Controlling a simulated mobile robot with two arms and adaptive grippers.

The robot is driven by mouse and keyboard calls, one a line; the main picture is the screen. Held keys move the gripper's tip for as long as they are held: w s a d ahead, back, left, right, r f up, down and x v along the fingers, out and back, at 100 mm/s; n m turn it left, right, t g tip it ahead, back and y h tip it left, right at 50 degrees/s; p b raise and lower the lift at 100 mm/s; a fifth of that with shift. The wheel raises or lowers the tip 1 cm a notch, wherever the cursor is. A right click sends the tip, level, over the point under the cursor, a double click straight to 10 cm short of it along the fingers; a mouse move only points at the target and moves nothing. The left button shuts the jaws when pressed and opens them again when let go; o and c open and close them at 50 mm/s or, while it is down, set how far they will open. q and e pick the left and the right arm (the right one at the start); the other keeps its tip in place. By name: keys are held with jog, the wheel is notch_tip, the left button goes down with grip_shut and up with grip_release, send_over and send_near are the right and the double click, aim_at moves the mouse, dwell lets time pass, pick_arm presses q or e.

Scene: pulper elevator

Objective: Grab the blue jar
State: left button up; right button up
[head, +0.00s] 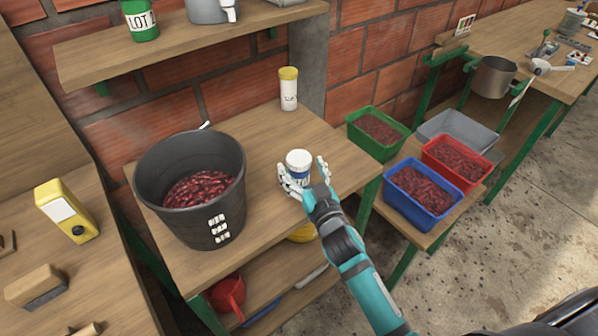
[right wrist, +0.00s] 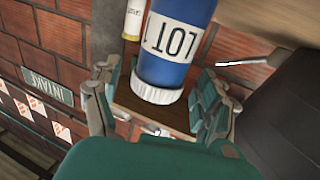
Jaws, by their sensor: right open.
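The blue jar (right wrist: 177,50) has a white ribbed lid and a white label reading LOT. In the head view the blue jar (head: 299,163) stands on the wooden table (head: 270,140), seen mostly from above with its white lid showing. My right gripper (head: 305,176) is open, with its fingers on both sides of the jar. In the right wrist view the right gripper's fingers (right wrist: 160,105) flank the jar, with gaps visible by the lid. I cannot tell whether any finger touches it. My left gripper is not in view.
A black bucket (head: 215,222) of red contents stands left of the jar. A yellow-lidded white jar (head: 288,92) stands behind it. Green (head: 398,154), red (head: 484,176) and blue (head: 455,216) bins sit at the right. A shelf (head: 180,45) overhangs the table's back.

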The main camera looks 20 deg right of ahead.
jog(key=shift+w, duration=1.1)
jog(key=c, duration=1.2)
